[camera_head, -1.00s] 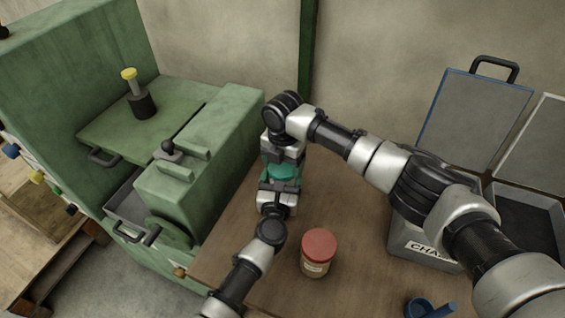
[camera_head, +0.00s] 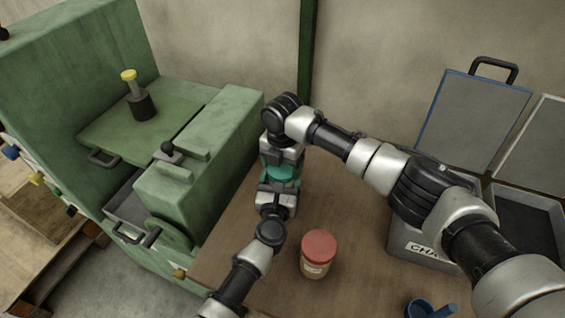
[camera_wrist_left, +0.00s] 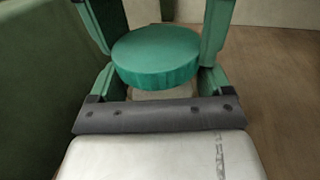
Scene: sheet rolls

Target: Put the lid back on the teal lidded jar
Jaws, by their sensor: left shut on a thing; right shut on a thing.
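The teal lid (camera_head: 281,172) shows between my two grippers at the table's left side. In the left wrist view the lid (camera_wrist_left: 155,58) is level, with a pale jar body (camera_wrist_left: 155,94) partly visible below it. My left gripper (camera_head: 278,187) reaches in from the front and is shut on the jar body. My right gripper (camera_head: 282,160) comes down from above and is shut on the lid; its fingers flank it in the wrist view. Whether the lid touches the jar rim I cannot tell. Most of the jar is hidden.
A red-lidded jar (camera_head: 318,254) stands on the wooden table (camera_head: 345,215) to the right of my left arm. A green machine (camera_head: 205,160) stands close on the left. A labelled grey box (camera_head: 424,247) and a blue cup (camera_head: 419,307) are at the right.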

